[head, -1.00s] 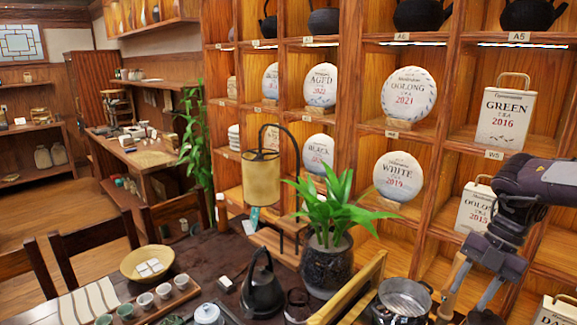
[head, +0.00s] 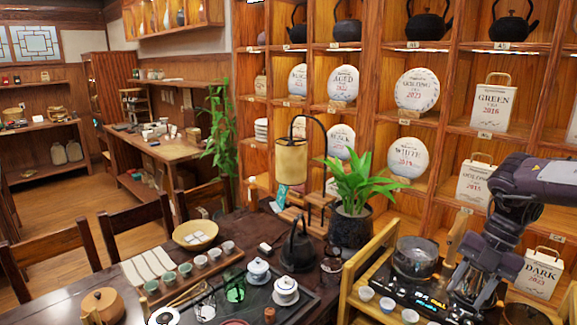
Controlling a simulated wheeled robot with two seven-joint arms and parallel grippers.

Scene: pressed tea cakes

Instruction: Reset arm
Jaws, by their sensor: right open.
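My right arm (head: 525,195) comes in from the right edge, in front of the shelves. My right gripper (head: 472,295) points down at the lower right. It is open and I see nothing between its fingers. It shows in front of the wooden stand that holds a dark appliance (head: 430,302) and a glass pot (head: 415,257); whether it touches anything there I cannot tell. My left gripper is not in view.
A dark tea table (head: 215,270) carries a black kettle (head: 298,247), a row of cups, lidded bowls and a potted plant (head: 352,195). Tall wooden shelves (head: 383,130) hold round tea cakes and tins. Chairs (head: 60,262) stand at the left; floor (head: 110,200) shows beyond.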

